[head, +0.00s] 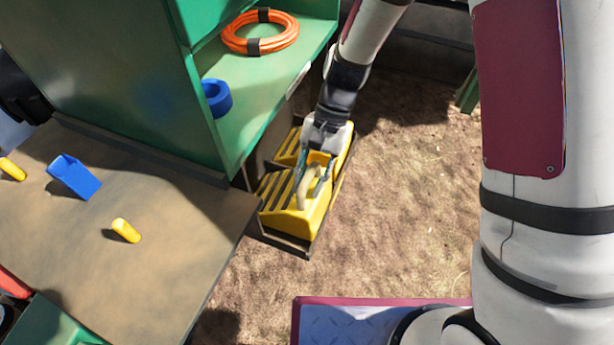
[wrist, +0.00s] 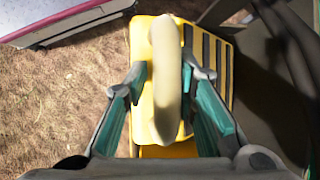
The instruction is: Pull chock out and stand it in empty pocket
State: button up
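A yellow chock (head: 313,217) with dark stripes on its slope and a pale raised handle (head: 302,192) sits in the near part of a low dark holder (head: 307,251). A second striped yellow chock (head: 288,147) sits behind it, partly hidden by my arm. My gripper (head: 313,171) is down at the near chock. In the wrist view my gripper's teal fingers (wrist: 166,82) stand on both sides of the handle (wrist: 167,95), with small gaps that look open. The chock's body (wrist: 142,55) lies beneath. I cannot make out an empty pocket.
A green cabinet (head: 170,130) stands beside the holder, with an orange hose coil (head: 260,32) and a blue ring (head: 216,98) on its shelf. A brown table (head: 160,240) bears a blue holder (head: 75,176) and yellow pegs (head: 126,231). Open dirt ground (head: 410,180) lies right.

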jog(key=shift+o, duration=1.2)
jog(key=shift+s+d+f, duration=0.1)
jog(key=shift+d+f, duration=0.1)
jog(key=shift+f, duration=0.05)
jog(key=shift+r, duration=0.1)
jog(key=shift+a, duration=0.1)
jog(key=shift+r, duration=0.2)
jog(key=v, duration=1.1)
jog(key=shift+w+r, duration=0.25)
jog(key=shift+w, duration=0.05)
